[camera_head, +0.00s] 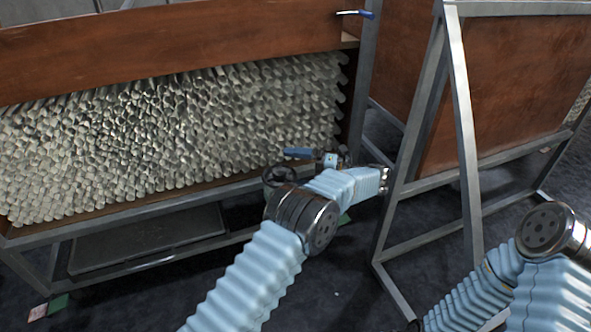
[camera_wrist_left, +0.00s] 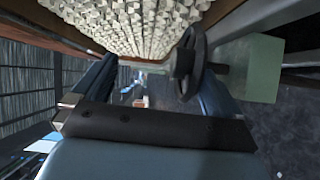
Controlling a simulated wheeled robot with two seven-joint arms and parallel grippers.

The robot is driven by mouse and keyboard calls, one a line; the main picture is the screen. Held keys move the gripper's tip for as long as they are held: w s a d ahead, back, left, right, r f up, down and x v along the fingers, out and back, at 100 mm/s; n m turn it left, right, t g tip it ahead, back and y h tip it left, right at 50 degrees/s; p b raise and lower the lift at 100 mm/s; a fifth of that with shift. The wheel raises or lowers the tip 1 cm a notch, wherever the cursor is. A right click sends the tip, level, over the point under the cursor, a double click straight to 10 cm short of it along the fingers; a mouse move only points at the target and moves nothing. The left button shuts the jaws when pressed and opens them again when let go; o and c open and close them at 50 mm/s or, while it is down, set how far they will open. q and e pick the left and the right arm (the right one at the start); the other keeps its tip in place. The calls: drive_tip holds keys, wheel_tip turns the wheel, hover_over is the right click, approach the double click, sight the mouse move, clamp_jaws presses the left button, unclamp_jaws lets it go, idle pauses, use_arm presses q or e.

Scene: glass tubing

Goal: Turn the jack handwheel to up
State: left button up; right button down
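The jack handwheel (camera_head: 279,176) is a dark spoked ring at the lower right end of the tubing rack, partly hidden by my left arm. In the left wrist view the handwheel (camera_wrist_left: 190,62) shows nearly edge-on, its shaft running toward a grey-green block (camera_wrist_left: 250,70). My left gripper (camera_head: 290,161) is at the wheel. In the left wrist view the gripper (camera_wrist_left: 160,72) has its fingers wide apart, with the wheel between them, closer to the right finger. Whether that finger touches the rim I cannot tell. My right gripper is out of view; only its arm shows.
A rack (camera_head: 185,200) full of glass tubes (camera_head: 170,130) stands at left. A grey metal frame with a brown panel (camera_head: 500,90) stands at right, close to my left arm. A blue-handled lever (camera_head: 357,13) sticks out at the top. Dark floor is open in front.

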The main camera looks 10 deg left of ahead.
use_arm(q)
drive_tip(key=s+r, duration=0.3)
drive_tip(key=r, duration=0.3)
drive_tip(key=shift+s+d+r+p, duration=0.15)
drive_tip(key=shift+s+d+p, duration=0.1)
drive_tip(key=shift+d+p, duration=0.15)
drive_tip(key=shift+n, duration=0.3)
drive_tip(key=s+r, duration=0.1)
drive_tip(key=s, duration=0.1)
drive_tip(key=s+d+r+p, duration=0.1)
drive_tip(key=s+r, duration=0.1)
drive_tip(key=s, duration=0.1)
drive_tip(key=s+d+r, duration=0.1)
drive_tip(key=s, duration=0.2)
drive_tip(key=shift+d+r, duration=0.1)
drive_tip(key=shift+r, duration=0.1)
drive_tip(key=c, duration=0.3)
drive_tip(key=shift+s+f, duration=0.35)
drive_tip(key=shift+f, duration=0.05)
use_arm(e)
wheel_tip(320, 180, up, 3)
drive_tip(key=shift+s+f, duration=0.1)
